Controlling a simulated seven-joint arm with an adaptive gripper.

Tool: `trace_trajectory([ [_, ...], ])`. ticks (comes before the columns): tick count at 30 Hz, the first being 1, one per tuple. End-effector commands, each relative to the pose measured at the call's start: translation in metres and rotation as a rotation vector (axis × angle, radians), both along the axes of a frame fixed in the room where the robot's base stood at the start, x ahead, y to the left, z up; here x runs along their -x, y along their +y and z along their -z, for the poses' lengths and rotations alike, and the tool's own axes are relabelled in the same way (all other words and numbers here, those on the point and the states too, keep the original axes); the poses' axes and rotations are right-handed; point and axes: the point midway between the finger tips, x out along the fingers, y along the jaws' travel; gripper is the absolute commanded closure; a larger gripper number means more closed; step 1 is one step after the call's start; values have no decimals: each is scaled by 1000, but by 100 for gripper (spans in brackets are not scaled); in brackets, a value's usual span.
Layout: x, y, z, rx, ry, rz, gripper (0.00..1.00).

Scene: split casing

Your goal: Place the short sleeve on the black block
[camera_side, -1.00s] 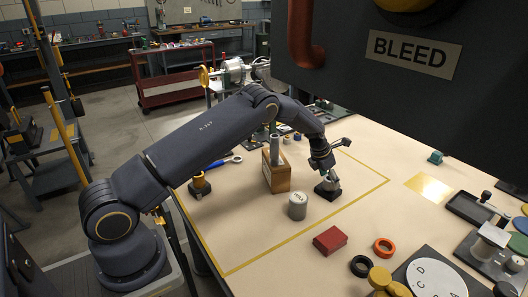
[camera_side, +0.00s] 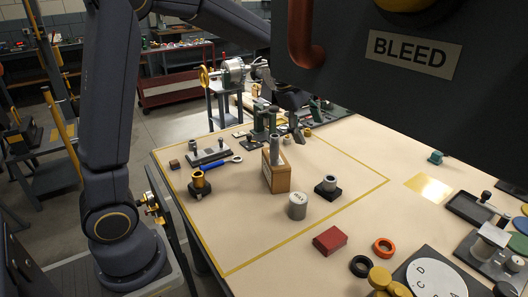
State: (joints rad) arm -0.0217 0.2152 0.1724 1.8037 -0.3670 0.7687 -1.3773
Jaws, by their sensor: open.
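The short grey sleeve (camera_side: 329,182) stands upright on the small black block (camera_side: 328,194), in the marked area right of the wooden block. It looks seated on the block, though the fit underneath is hidden. My gripper (camera_side: 298,133) is far back, beyond the wooden block, and is small and partly lost against the objects there. It is open and apart from the sleeve. The big dark panel hides part of my arm.
A wooden block (camera_side: 277,177) with a tall grey cylinder stands left of the black block. A grey weight (camera_side: 297,206) is in front, and a red block (camera_side: 330,240) lies nearer. The panel (camera_side: 420,90) overhangs the upper right.

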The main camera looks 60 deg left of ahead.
Motion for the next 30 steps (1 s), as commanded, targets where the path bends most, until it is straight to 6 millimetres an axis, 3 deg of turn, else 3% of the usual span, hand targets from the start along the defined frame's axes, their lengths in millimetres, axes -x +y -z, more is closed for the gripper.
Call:
trace_trajectory([
  [1,31,-9,-21,-73,-40,167,26],
  [5,108,-27,-47,-305,-121,627,26],
  [9,184,-35,-49,-565,-176,1077,26],
  [12,222,-36,-41,-719,-188,1318,26],
  [15,245,-34,-33,-824,-186,1478,26],
  [18,255,-33,-29,-877,-181,1560,26],
  [30,257,-33,-27,-889,-180,1582,26],
])
